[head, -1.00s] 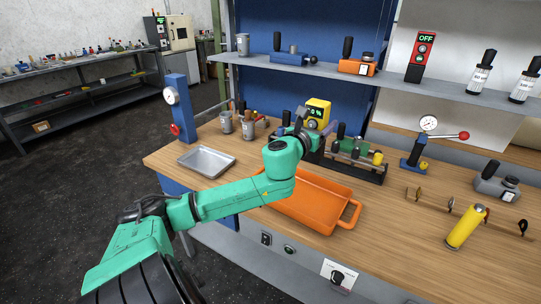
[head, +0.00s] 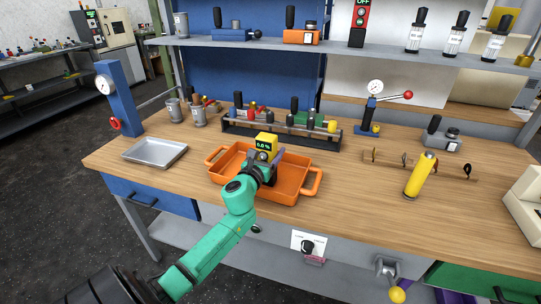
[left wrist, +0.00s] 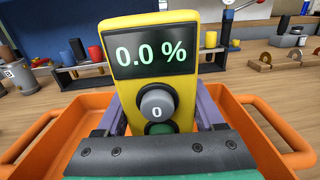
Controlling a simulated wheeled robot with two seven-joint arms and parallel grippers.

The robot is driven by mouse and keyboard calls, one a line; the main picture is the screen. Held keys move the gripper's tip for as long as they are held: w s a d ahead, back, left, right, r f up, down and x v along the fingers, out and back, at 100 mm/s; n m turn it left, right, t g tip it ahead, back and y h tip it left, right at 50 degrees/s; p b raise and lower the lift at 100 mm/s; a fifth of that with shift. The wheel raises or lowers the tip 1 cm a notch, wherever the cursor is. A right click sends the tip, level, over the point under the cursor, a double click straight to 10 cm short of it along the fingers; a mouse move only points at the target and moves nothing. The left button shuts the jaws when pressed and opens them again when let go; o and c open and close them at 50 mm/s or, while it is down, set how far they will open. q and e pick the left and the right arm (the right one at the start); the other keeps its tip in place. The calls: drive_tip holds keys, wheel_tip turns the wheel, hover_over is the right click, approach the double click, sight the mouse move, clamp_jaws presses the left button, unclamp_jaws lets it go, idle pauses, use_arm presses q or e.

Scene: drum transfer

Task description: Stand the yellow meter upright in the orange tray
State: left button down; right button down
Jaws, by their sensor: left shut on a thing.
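The yellow meter (head: 266,143) has a dark screen reading 0.0 % and a grey knob. In the left wrist view the meter (left wrist: 187,80) stands upright between my fingers, screen toward the camera. My left gripper (head: 266,170) is shut on it. The orange tray (head: 287,196) lies on the wooden bench, and the meter is over or inside its middle. The tray rim also shows in the left wrist view (left wrist: 275,125). The meter's lower end is hidden by my gripper, so I cannot tell if it touches the tray floor. My right gripper is not in view.
A grey metal tray (head: 154,151) lies left of the orange tray. A tool rack (head: 270,138) stands behind it. A yellow cylinder (head: 420,176) and a wooden strip with hooks (head: 400,163) are to the right. The bench front left is clear.

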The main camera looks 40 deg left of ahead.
use_arm(q)
drive_tip(key=shift+r, duration=0.1)
drive_tip(key=shift+f, duration=0.2)
unclamp_jaws()
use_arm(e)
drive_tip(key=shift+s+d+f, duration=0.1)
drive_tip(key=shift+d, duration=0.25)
use_arm(q)
drive_tip(key=shift+r, duration=0.15)
drive_tip(key=v, duration=1.2)
drive_tip(key=shift+b, duration=0.45)
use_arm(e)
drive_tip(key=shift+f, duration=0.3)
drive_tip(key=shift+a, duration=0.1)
